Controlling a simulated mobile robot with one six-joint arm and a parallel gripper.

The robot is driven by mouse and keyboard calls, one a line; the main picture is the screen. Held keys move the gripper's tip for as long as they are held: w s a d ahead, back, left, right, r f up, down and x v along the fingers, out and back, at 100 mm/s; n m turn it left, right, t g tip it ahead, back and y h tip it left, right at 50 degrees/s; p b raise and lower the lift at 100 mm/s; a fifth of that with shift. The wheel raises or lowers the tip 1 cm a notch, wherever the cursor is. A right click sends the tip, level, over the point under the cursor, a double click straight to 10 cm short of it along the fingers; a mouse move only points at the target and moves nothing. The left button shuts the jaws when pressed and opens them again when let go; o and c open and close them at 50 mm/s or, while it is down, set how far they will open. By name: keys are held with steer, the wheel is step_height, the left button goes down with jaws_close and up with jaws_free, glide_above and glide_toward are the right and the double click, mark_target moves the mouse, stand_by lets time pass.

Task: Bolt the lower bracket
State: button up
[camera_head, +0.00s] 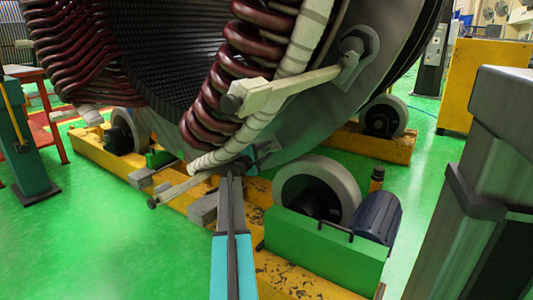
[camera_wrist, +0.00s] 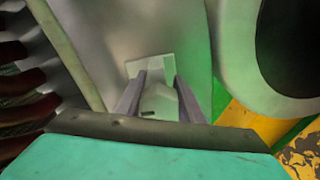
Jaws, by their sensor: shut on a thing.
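The lower bracket (camera_head: 184,188) is a pale bar near the bottom of the stator ring, with a dark knob at its left end. My gripper (camera_head: 235,168) is at its right end, close to the ring's face. In the wrist view, my gripper (camera_wrist: 161,98) has its two grey fingers on either side of a pale block of the bracket (camera_wrist: 161,105), with a short dark pin on it. A pale square plate (camera_wrist: 151,66) shows behind the fingers against the grey ring face (camera_wrist: 130,30). The exact contact and any bolt are hidden in the head view.
The upper bracket (camera_head: 285,87) spans from the wrapped coil to a bolt head (camera_head: 358,45) on the ring. Dark red coils (camera_head: 240,75) hang close above my gripper. A grey roller (camera_head: 315,187) and green motor base (camera_head: 325,245) stand to the right.

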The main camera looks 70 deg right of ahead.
steer(key=o, duration=1.1)
steer(key=shift+c, duration=0.2)
steer(key=shift+a, duration=0.1)
steer(key=p+v, duration=0.4)
steer(key=v, duration=0.9)
steer(key=shift+w+a+p, duration=0.2)
steer(key=shift+a+p, duration=0.1)
steer(key=shift+a, duration=0.05)
steer(key=shift+s, duration=0.1)
